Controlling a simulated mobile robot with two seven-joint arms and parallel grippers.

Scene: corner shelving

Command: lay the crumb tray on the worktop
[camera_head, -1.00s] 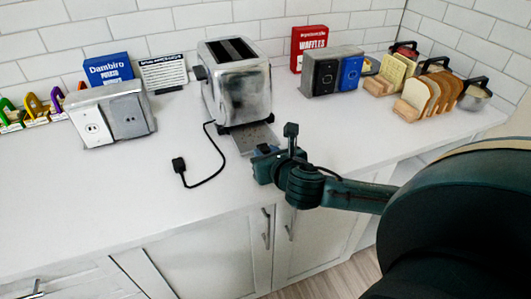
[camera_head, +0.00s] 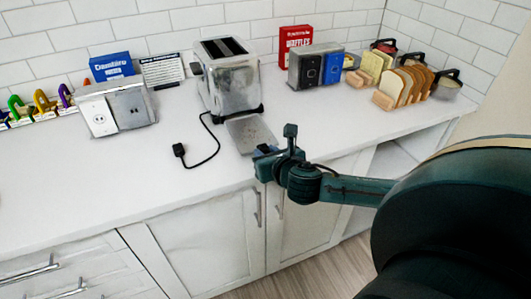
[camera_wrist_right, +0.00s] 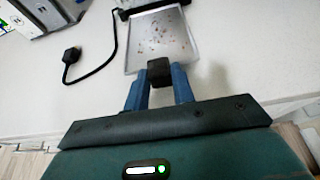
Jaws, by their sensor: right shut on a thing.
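The crumb tray (camera_head: 249,133) is a flat grey metal sheet in front of the toaster (camera_head: 230,82). In the right wrist view the tray (camera_wrist_right: 163,38) holds scattered crumbs, and its far end is at the toaster's base; I cannot tell whether it is fully clear of the slot. My right gripper (camera_head: 266,158) is shut on the tray's dark front handle (camera_wrist_right: 159,71), near the front edge of the white worktop (camera_head: 110,180). Whether the tray touches the worktop is unclear. My left gripper is not in view.
A black cord with a plug (camera_head: 179,150) lies left of the tray. Outlet boxes (camera_head: 116,108) stand at the left, a waffles box (camera_head: 296,42) and a switch box (camera_head: 316,68) behind right, bread racks (camera_head: 402,85) at the right. The front left worktop is clear.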

